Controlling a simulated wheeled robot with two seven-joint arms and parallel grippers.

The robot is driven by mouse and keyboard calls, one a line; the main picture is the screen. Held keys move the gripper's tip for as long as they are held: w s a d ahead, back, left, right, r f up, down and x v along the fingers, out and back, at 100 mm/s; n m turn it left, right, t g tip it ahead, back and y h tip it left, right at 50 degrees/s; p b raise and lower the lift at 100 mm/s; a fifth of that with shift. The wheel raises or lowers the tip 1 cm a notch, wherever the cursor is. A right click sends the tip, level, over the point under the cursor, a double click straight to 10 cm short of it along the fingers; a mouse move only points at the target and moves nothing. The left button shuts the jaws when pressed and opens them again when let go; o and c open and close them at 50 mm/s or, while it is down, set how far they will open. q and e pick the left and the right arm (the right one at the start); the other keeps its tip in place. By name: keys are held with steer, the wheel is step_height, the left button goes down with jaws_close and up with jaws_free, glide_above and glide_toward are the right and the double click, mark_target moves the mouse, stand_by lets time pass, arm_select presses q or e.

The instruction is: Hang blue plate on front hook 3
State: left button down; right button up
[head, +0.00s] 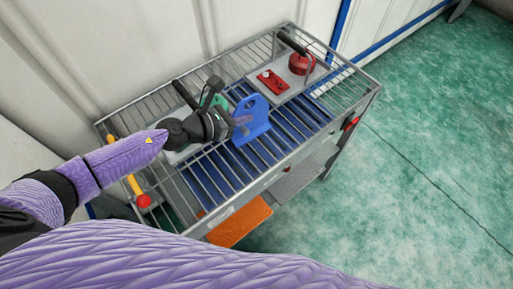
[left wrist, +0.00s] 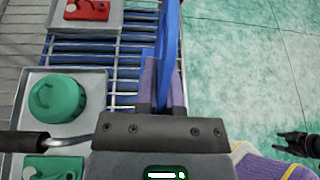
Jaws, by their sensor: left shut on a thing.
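The blue plate (head: 251,117) is an upright plate with a hole near its top, over the slatted blue middle of the cart top. My left gripper (head: 240,124) is shut on its left side. In the left wrist view the blue plate (left wrist: 169,55) shows nearly edge-on, between the purple-grey fingers (left wrist: 163,88). I cannot tell whether its lower edge touches the cart. The front hooks cannot be made out. A dark two-pronged part, seemingly my right gripper (left wrist: 298,145), shows at the right edge of the left wrist view; its opening is unclear.
The wire-topped cart (head: 355,92) stands against a white wall. A tray with a red handled part (head: 301,64) and a red block (head: 272,82) is at the back right. A green round part (left wrist: 57,98) is on another tray. An orange plate (head: 240,223) and grey plate (head: 296,178) are at the front.

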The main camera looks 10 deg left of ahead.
mark_target(236, 140)
arm_select(q)
step_height(236, 140, down, 9)
steer(key=b, duration=0.6)
steer(key=shift+f, duration=0.1)
steer(key=shift+f+b, duration=0.25)
steer(key=shift+b, duration=0.15)
steer(key=shift+r, duration=0.1)
steer(key=shift+f, duration=0.25)
steer(key=c, duration=0.8)
jaws_free()
steer(key=shift+o, duration=0.2)
